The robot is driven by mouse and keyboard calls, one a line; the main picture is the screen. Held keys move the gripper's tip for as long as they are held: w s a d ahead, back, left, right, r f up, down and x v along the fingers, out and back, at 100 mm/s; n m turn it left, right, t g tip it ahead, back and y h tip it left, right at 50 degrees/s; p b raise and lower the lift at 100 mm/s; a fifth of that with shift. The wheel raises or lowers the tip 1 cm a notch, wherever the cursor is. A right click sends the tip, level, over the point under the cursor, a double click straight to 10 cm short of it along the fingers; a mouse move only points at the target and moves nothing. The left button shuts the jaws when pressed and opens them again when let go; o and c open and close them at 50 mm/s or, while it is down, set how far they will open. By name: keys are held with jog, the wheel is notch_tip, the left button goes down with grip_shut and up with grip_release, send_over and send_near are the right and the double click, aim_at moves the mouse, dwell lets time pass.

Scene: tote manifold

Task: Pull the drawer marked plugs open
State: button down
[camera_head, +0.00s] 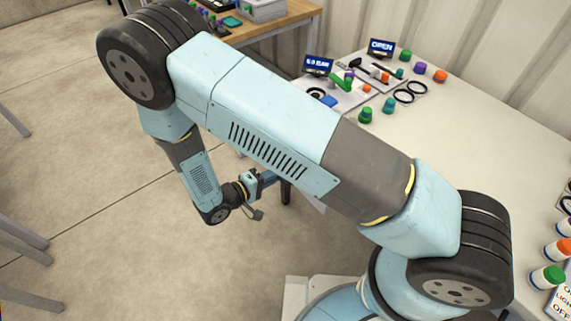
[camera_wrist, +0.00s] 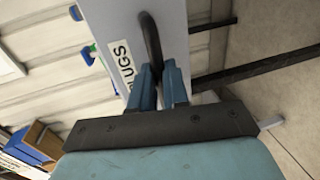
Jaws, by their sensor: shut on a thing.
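The drawer marked plugs shows its grey front (camera_wrist: 180,22) in the wrist view, with a white label (camera_wrist: 120,62) of which "LUGS" is readable. A black bar handle (camera_wrist: 150,35) stands out from the front. My gripper (camera_wrist: 159,72) has its blue fingers closed on the end of this handle. In the head view my gripper (camera_head: 268,179) is low beside the table, and my arm hides the drawer. I cannot tell how far the drawer stands out.
A pale worktable (camera_head: 455,130) holds caps, rings, small tools and two lit displays. Bottles with coloured caps (camera_head: 548,277) stand at its right edge. A wooden table (camera_head: 270,27) with a grey box is at the back. The floor (camera_head: 90,120) at left is mostly clear, with grey legs at its edge.

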jog(key=f+v, duration=0.1)
jog(key=v, duration=0.5)
jog(key=shift+s+f, duration=0.3)
jog(key=shift+f, duration=0.05)
jog(key=c, duration=1.1)
grip_release()
jog(key=shift+w+r, duration=0.1)
jog(key=shift+a, duration=0.1)
jog(key=v, duration=1.3)
jog(key=shift+s+a, duration=0.25)
jog(key=shift+a, duration=0.05)
